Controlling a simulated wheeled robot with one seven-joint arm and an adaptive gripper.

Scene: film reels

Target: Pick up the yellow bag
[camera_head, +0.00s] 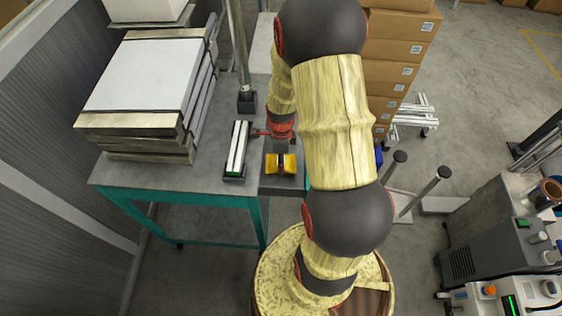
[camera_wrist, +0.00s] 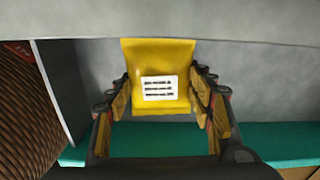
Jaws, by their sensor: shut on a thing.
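The yellow bag (camera_head: 271,163) is at the grey table's near right part in the head view, partly covered by a dark part of my gripper (camera_head: 281,165). In the wrist view, the yellow bag (camera_wrist: 158,57) faces me with a white printed label on its front. My gripper (camera_wrist: 162,92) has one finger at each side of the bag and is shut on it. I cannot tell whether the bag still touches the surface beneath it.
The grey table (camera_head: 175,182) has a teal frame (camera_head: 165,195). A narrow metal piece (camera_head: 237,150) lies left of the bag. A metal post (camera_head: 240,60) rises behind it. Stacked white-topped slabs (camera_head: 145,75) fill the left. Cardboard boxes (camera_head: 400,48) stand behind my arm.

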